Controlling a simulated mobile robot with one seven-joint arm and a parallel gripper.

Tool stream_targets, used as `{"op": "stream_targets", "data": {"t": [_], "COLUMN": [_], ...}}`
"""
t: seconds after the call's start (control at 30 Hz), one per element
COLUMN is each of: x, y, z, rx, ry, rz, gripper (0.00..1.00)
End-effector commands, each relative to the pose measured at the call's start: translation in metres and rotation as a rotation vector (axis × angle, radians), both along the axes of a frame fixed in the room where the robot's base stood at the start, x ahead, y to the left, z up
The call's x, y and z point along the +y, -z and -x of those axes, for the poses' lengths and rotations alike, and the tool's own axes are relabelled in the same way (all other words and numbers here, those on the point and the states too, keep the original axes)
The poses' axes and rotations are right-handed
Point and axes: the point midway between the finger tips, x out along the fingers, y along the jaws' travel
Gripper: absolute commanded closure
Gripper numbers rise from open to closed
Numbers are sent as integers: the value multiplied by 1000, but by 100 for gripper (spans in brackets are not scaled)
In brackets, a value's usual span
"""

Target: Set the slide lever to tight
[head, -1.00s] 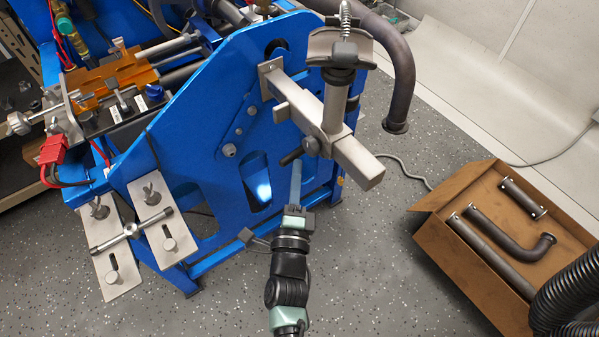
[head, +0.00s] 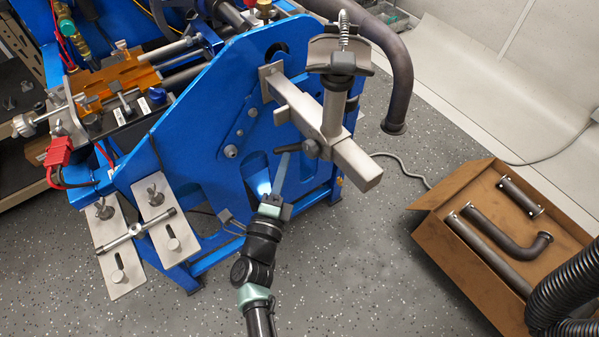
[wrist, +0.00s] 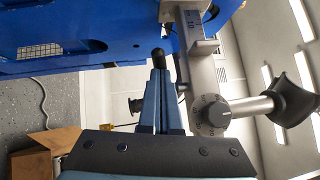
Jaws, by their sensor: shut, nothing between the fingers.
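The slide lever (head: 291,149) is a short dark handle on the left side of the grey slide clamp on the steel bar. In the head view it points left, nearly level. My gripper (head: 281,157) is shut and empty, with its blue-grey fingers reaching up to the lever's outer end. In the wrist view the lever's black rounded tip (wrist: 158,58) shows right at the ends of my fingers (wrist: 161,72). They look touching or nearly so. The rest of the lever is mostly hidden there. I cannot read any tight marking.
The steel bar (head: 355,168) juts from the blue frame plate (head: 205,105) and carries an upright post with a cradle (head: 338,57). A round dial (wrist: 213,113) sits beside my fingers.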

Motion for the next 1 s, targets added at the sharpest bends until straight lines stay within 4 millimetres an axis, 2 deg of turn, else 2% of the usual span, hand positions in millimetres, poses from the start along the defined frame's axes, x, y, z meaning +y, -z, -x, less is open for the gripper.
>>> {"op": "stream_targets", "data": {"t": [0.03,0.13,0.6,1.0], "x": [8,10,20,20], "y": [-2,0,2,0], "z": [-4,-10,-40,-54], "rx": [-3,-2,-2,-2], "ry": [28,99,93,93], "rz": [-3,-2,-2,-1], "gripper": [100,100,100,100]}}
